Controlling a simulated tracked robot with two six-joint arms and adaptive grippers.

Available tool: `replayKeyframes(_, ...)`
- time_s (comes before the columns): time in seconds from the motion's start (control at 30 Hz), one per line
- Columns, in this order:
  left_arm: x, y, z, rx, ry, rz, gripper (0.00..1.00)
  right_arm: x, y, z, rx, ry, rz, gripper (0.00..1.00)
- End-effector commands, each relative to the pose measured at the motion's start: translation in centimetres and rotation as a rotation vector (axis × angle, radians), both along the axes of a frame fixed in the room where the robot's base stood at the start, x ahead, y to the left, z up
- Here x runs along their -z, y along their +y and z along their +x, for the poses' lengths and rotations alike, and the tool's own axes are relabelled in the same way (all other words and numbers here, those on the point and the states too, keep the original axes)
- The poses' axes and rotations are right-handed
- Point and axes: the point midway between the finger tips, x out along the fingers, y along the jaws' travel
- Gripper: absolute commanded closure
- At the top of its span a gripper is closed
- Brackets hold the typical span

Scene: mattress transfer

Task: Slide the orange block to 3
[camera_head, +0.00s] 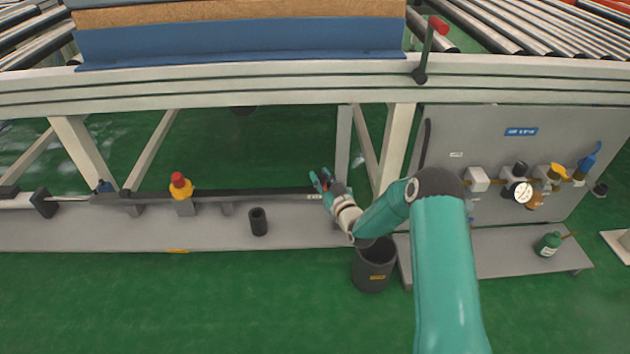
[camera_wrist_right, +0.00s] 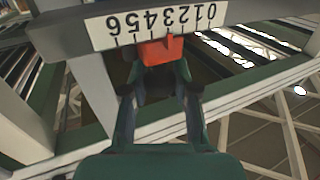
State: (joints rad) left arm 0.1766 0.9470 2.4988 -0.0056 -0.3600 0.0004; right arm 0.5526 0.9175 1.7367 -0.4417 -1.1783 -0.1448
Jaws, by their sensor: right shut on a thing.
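The orange block (camera_wrist_right: 160,51) sits at the lower edge of a white number scale (camera_wrist_right: 155,22) in the right wrist view. The scale's numbers run from 6 on the left to 0 on the right, and the block lies below about the 3 and 2. My right gripper (camera_wrist_right: 160,82) is shut on the block, one finger at each side of it. In the head view my right gripper (camera_head: 326,182) is at the right end of a long dark bar (camera_head: 250,194) under the conveyor. My left gripper is not in view.
A yellow device with a red top (camera_head: 181,186) and a dark cylinder (camera_head: 258,222) stand left of the gripper. A dark bin (camera_head: 374,272) stands below my right arm. A gauge panel (camera_head: 455,125) stands to the right. The conveyor frame (camera_head: 250,87) runs above.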

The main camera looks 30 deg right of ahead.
Motion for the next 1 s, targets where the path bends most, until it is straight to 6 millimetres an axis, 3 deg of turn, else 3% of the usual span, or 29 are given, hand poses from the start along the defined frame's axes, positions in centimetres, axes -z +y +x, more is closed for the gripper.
replayKeyframes(0.17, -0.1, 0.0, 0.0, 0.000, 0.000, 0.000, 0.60, 0.0, -0.1, 0.0, 0.004, 0.000, 0.001, 1.00)
replayKeyframes(0.2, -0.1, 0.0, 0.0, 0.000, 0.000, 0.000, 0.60, 0.0, -0.1, 0.0, 0.004, 0.000, 0.001, 0.70)
replayKeyframes(0.33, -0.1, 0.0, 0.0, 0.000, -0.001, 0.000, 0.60, 0.0, -0.1, 0.0, 0.004, 0.001, 0.001, 0.48)
replayKeyframes(0.77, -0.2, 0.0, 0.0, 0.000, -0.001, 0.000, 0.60, 0.0, 0.0, -0.6, 0.003, 0.002, 0.001, 0.47)
replayKeyframes(1.0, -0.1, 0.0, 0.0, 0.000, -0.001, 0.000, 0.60, 0.1, 0.5, -3.9, 0.005, 0.004, 0.003, 0.47)
